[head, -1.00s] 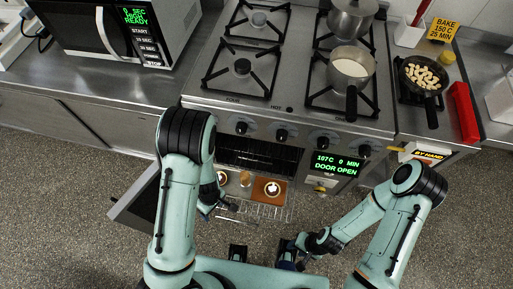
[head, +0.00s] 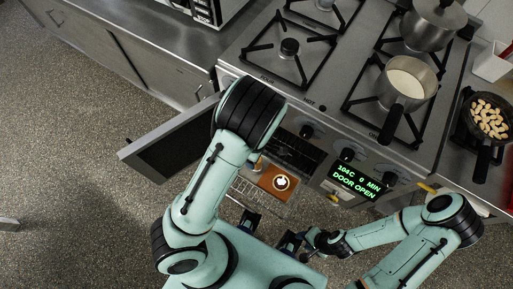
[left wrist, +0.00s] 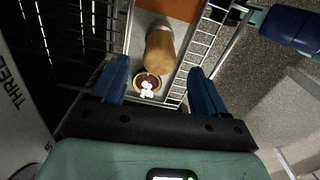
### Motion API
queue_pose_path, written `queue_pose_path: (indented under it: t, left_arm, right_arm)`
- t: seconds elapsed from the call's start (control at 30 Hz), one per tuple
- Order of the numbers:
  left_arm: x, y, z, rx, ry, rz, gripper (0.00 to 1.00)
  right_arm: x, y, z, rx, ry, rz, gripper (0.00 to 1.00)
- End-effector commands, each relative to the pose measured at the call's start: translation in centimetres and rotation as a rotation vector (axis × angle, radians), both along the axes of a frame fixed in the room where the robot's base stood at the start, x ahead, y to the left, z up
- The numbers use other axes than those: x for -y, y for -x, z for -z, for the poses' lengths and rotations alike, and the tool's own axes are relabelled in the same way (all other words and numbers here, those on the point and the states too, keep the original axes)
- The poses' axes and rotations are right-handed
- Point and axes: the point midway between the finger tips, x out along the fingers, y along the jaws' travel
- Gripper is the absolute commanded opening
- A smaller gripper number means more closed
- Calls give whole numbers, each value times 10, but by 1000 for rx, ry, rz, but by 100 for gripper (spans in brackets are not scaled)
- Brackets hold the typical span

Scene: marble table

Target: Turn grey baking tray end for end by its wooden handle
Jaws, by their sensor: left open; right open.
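The grey baking tray (left wrist: 137,42) lies on the wire rack at the open oven. In the left wrist view its wooden handle (left wrist: 160,48) is a tan cylinder pointing toward my left gripper (left wrist: 160,84). The left gripper is open, one blue finger on each side of the handle's near end, with nothing gripped. In the head view my left arm hides that gripper and part of the tray. A brown slab with a white-patterned round (head: 281,183) shows there. My right gripper (head: 272,232) is open and empty in front of the rack.
The oven door (head: 170,143) hangs open at the left. The wire rack (head: 250,192) has side rails close to my left fingers. A pot of white liquid (head: 406,82) stands on the stove above, and a pan of nuts (head: 488,116) is at the right.

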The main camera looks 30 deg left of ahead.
Motion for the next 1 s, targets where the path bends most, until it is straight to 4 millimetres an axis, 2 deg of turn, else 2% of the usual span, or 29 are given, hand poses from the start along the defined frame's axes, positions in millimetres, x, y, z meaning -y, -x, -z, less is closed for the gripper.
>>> queue_pose_path:
  t: [0.03,0.1,0.3,0.5,0.77,0.8,0.97,1.0]
  left_arm:
    - [-1,2,15,-4,0,-2,73]
    - [-1,1,28,-3,0,-2,73]
    - [-1,0,55,-1,0,-1,73]
    - [0,0,66,0,0,1,73]
    - [0,-1,67,1,0,1,73]
    - [0,-1,67,1,0,1,70]
    - [0,0,67,1,0,1,18]
    - [0,0,67,1,0,1,12]
  right_arm:
    - [0,4,9,-4,0,0,43]
    - [0,6,15,-7,0,0,43]
    - [0,10,27,-11,1,0,43]
    - [0,11,31,-12,0,0,43]
    - [0,11,31,-12,0,0,43]
    - [0,11,31,-12,0,0,43]
    - [0,11,31,-12,0,0,43]
    - [0,11,31,-12,0,0,43]
